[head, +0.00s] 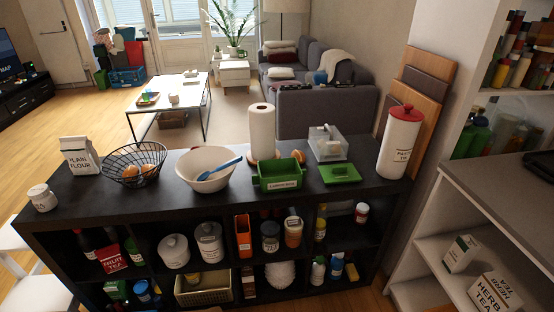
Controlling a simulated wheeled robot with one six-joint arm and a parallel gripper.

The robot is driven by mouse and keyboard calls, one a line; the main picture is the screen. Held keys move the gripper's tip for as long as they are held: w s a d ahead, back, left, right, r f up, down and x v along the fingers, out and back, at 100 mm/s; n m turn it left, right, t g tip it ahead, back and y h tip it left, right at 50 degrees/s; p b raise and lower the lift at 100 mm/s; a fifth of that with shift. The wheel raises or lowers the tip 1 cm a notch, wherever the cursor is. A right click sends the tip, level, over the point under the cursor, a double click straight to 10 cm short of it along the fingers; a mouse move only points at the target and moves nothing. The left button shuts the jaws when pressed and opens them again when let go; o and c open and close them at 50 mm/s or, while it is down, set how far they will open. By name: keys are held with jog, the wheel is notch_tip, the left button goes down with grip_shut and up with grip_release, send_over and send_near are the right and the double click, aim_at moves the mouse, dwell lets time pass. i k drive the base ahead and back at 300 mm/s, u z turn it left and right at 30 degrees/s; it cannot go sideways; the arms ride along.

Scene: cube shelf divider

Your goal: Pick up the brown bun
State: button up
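A small round orange-brown item (298,156), which looks like the bun, sits on top of the black cube shelf (345,187). It is just behind the green container (278,174), which hides its lower part. More rounded orange-brown items (148,169) lie in the black wire basket (134,157) at the left; they are too small to tell if they are buns or fruit. My gripper is not in view.
A white bowl (202,162) with a blue utensil stands left of the green container. A paper towel roll (261,131), a clear bin (327,143), a green lid (340,174) and a red-lidded canister (401,143) stand nearby. The shelf's front strip is mostly clear.

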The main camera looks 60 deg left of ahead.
aim_at(300, 155)
jog(key=u, duration=1.9)
jog(key=i, duration=1.65)
